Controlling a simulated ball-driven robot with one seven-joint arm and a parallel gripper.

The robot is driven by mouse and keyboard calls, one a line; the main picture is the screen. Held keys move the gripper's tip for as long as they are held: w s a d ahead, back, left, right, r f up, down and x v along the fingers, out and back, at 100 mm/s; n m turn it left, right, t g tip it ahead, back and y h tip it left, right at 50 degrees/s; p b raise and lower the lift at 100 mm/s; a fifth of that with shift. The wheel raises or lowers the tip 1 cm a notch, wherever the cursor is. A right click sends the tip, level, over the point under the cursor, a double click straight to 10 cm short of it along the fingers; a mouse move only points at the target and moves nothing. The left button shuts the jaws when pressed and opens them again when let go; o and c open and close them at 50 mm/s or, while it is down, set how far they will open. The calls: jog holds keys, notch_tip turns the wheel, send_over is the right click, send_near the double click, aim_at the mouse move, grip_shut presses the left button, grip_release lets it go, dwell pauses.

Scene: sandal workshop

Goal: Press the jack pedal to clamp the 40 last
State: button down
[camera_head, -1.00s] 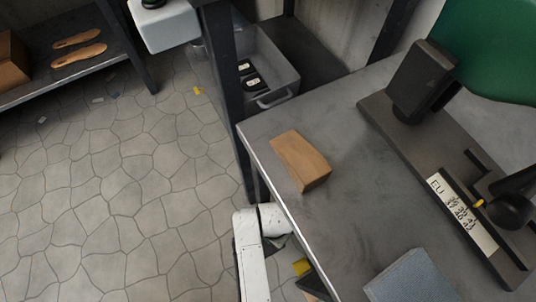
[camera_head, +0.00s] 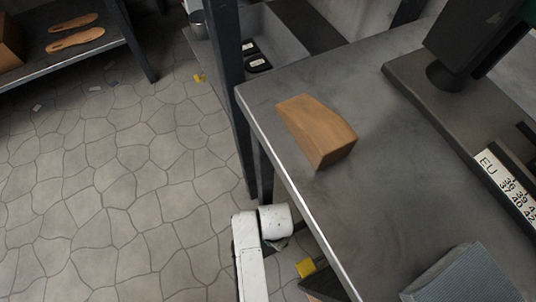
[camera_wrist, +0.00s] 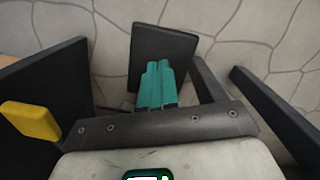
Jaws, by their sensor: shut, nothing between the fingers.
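In the wrist view the teal fingers of my gripper (camera_wrist: 157,84) are shut with nothing between them. They point at a black plate (camera_wrist: 163,48), which may be the jack pedal; I cannot tell whether they touch it. A yellow piece (camera_wrist: 31,121) sits against another dark panel at the left. In the head view a yellow piece (camera_head: 306,267) and a dark panel (camera_head: 326,284) show low beside the table, near my white arm. The dark sizing jack (camera_head: 425,85) stands on the table, its EU scale (camera_head: 508,185) partly in view. I cannot make out the 40 last.
The grey table (camera_head: 385,215) has a tan block (camera_head: 318,130) near its left edge and a blue-grey block (camera_head: 465,278) at the front. A bin (camera_head: 285,35) stands behind a dark post. A shelf (camera_head: 75,55) with tan soles is at upper left.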

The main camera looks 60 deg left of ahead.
notch_tip(320, 180, down, 4)
jog(key=b, duration=0.2)
jog(key=shift+b, duration=0.4)
jog(key=shift+w+r, duration=0.1)
jog(key=shift+w+a+r, duration=0.25)
jog(key=shift+w+r, duration=0.05)
jog(key=shift+w, duration=0.45)
jog(key=shift+w+a+r, duration=0.2)
jog(key=shift+w+r, duration=0.05)
jog(key=shift+w, duration=0.45)
jog(key=shift+r+p, duration=0.1)
jog(key=shift+p, duration=0.2)
